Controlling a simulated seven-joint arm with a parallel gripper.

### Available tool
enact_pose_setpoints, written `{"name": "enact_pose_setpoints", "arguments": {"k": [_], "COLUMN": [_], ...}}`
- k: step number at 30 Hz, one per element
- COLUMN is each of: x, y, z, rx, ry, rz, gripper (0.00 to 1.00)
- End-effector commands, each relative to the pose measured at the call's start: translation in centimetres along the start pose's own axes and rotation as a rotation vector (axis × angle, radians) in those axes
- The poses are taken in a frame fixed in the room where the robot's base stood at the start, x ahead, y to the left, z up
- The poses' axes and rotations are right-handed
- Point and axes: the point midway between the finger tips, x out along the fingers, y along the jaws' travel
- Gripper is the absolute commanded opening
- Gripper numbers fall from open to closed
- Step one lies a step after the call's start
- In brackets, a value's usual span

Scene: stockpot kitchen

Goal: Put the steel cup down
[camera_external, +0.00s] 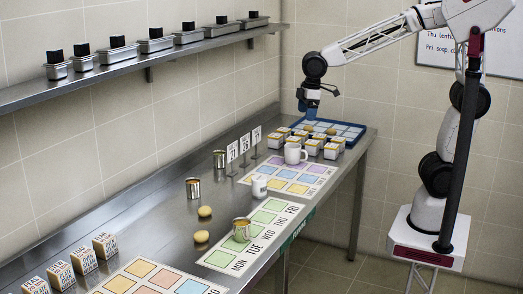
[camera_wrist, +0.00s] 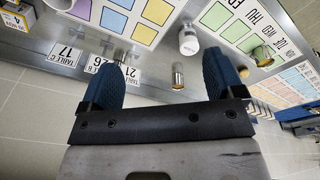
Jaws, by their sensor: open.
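Several steel cups stand upright on the steel counter. One steel cup (camera_external: 241,230) stands on the green weekday mat (camera_external: 222,257); it also shows in the wrist view (camera_wrist: 262,56). A second steel cup (camera_external: 193,190) stands on bare counter left of the mats. A third steel cup (camera_external: 219,159) stands near the table-number signs. My gripper (camera_external: 311,112) is above the far end of the counter, by the blue tray. In the wrist view my gripper (camera_wrist: 160,66) has its two blue fingers wide apart with nothing held. A steel cup (camera_wrist: 178,76) appears beyond them, out of reach.
The blue tray (camera_external: 350,134), several small white boxes (camera_external: 331,151) and a white mug (camera_external: 292,153) crowd the far end. A white bottle (camera_external: 259,187) and two yellow round items (camera_external: 205,211) stand nearer. Bare counter (camera_external: 150,225) lies left of the mats.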

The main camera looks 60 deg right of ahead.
Motion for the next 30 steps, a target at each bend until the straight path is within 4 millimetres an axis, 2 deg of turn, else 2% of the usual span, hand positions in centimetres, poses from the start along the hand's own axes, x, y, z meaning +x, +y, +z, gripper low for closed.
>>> {"name": "enact_pose_setpoints", "arguments": {"k": [1, 10, 15, 21, 25, 30], "x": [-0.5, -1.9, -2.0, -1.5, -1.0, -0.5], "y": [0.8, 3.7, 4.2, 3.9, 3.4, 3.0], "z": [1.9, 12.6, 18.6, 25.1, 28.2, 30.5], "rx": [0.040, 0.278, 0.411, 0.565, 0.643, 0.703], "ry": [0.005, 0.033, 0.050, 0.070, 0.080, 0.088], "rz": [0.005, 0.034, 0.052, 0.072, 0.083, 0.091], "gripper": [0.87, 0.87, 0.87, 0.87, 0.87, 0.87]}}
